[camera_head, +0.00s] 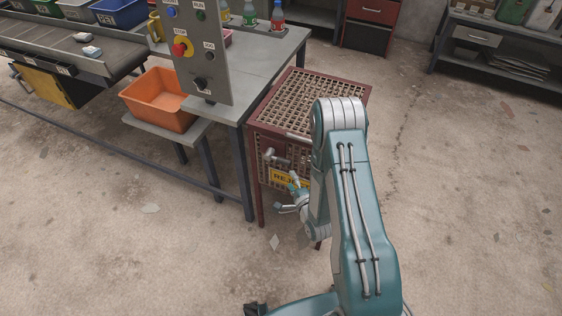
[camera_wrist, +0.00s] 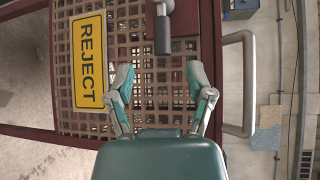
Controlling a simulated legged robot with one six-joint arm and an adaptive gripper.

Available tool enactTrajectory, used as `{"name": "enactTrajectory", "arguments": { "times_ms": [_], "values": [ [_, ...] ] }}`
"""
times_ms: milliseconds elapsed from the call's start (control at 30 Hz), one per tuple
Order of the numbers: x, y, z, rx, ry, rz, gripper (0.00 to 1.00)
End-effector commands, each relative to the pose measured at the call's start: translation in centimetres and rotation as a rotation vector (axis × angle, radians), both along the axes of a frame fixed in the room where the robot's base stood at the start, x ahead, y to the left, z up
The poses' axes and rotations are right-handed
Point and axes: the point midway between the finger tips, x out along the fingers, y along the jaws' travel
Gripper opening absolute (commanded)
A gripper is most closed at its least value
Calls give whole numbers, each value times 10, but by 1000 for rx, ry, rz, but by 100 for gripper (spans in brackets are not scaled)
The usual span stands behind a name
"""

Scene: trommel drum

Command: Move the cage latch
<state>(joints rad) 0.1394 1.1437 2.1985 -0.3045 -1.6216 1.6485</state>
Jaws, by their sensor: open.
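The cage (camera_head: 318,98) has a red-brown frame and a rusty lattice top and front. Its latch (camera_head: 277,158) is a short grey lever on the front, above the yellow REJECT sign (camera_head: 283,177). In the wrist view the latch (camera_wrist: 163,32) shows at the top centre, its grey end pointing down the picture. My gripper (camera_wrist: 160,78) is open and empty in front of the lattice. Its two teal fingers lie either side of the latch's line, with the latch end beyond the fingertips. In the head view my gripper (camera_head: 296,196) is partly hidden by my arm.
A grey U-shaped handle (camera_wrist: 243,82) stands to the right of the fingers in the wrist view. A grey control panel (camera_head: 200,50) and a work table (camera_head: 268,52) stand left of the cage. An orange bin (camera_head: 157,100) sits on a low shelf.

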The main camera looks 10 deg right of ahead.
Motion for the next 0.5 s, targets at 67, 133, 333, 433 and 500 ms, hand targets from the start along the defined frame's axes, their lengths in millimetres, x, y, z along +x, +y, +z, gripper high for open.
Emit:
{"name": "enactTrajectory", "arguments": {
  "times_ms": [67, 133, 333, 433, 500],
  "values": [
    [2, -1, -1, 8, -5, -1, 68],
    [9, -1, -2, 8, -7, -1, 68],
    [43, 7, -6, 3, -7, 1, 68],
    [61, 11, -9, 3, -6, 1, 68],
    [74, 14, -10, 2, -7, 1, 68]
  ]
}}
